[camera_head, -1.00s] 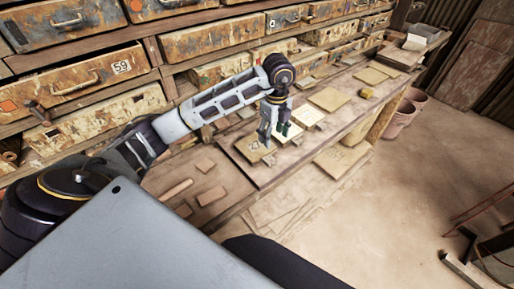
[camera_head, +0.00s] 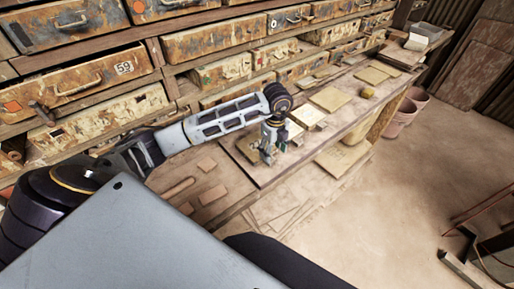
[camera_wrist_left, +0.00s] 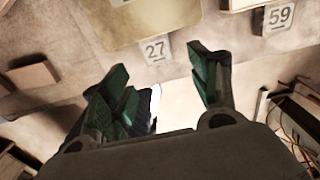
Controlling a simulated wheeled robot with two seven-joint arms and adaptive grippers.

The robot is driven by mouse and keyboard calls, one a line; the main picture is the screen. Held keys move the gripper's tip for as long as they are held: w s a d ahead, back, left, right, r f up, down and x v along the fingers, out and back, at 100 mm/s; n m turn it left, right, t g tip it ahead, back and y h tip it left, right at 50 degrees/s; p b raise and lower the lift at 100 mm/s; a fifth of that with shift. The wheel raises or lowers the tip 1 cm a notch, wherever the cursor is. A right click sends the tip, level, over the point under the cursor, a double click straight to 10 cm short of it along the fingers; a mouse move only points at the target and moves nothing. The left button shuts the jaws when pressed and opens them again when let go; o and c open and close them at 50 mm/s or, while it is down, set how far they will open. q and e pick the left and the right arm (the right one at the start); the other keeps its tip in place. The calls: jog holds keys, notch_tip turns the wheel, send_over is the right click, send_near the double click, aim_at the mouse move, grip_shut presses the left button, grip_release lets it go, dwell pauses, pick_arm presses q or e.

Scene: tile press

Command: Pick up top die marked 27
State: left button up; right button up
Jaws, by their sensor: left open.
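A tan plate (camera_wrist_left: 140,18) sits at the top of the left wrist view, with a pale tag marked 27 (camera_wrist_left: 157,50) at its lower edge. Its top runs out of that picture. My left gripper (camera_wrist_left: 158,88) is open with green inner pads, and nothing shows between its fingers. The 27 tag lies just beyond the fingertips. In the head view my left gripper (camera_head: 270,157) points down over a flat board on the bench. I cannot read the 27 tag in the head view. My right gripper is not in view.
A tag marked 59 (camera_wrist_left: 278,17) shows to the right in the left wrist view. More flat plates (camera_head: 330,99) lie along the bench, with small wooden blocks (camera_head: 207,165) left of the gripper. Drawers (camera_head: 230,70) line the back. Open floor (camera_head: 400,220) lies right.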

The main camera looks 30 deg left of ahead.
pick_arm(q)
jog(key=shift+f, duration=0.2)
jog(key=shift+f, duration=0.15)
jog(key=shift+a+f+p, duration=0.15)
jog(key=shift+f+p, duration=0.2)
jog(key=shift+f, duration=0.65)
jog(key=shift+a+f+p, duration=0.1)
jog(key=shift+f+p, duration=0.25)
jog(key=shift+f, duration=1.1)
jog(key=shift+w, duration=0.1)
grip_shut()
